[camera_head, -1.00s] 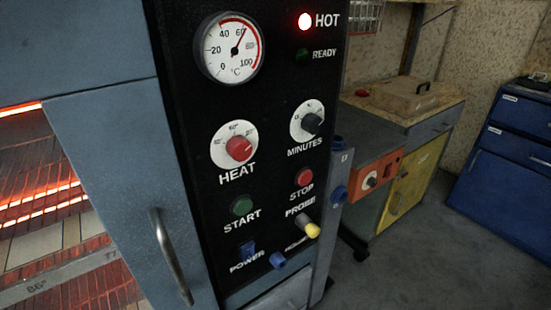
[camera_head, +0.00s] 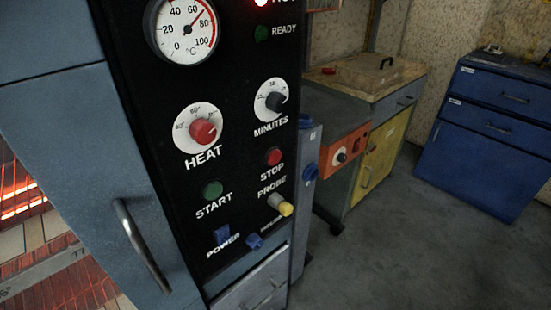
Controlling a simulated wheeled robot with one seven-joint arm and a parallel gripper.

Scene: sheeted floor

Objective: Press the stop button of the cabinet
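The cabinet (camera_head: 60,110) is a grey-blue unit on the left with a black control panel (camera_head: 150,95). The red stop button (camera_head: 273,156) sits on the right side of the panel, just above the label STOP and below the MINUTES knob (camera_head: 277,101). A green start button (camera_head: 212,190) is to its lower left. A yellow-tipped probe plug (camera_head: 280,204) is below it. My gripper is not in the picture, and nothing covers the stop button.
The red HEAT knob (camera_head: 203,131), blue power switch (camera_head: 222,235) and door handle (camera_head: 142,245) stick out nearby. An orange box (camera_head: 343,150) and a wooden-topped bench (camera_head: 385,80) stand behind. A blue drawer cabinet (camera_head: 490,140) is far right. The grey floor (camera_head: 400,260) is clear.

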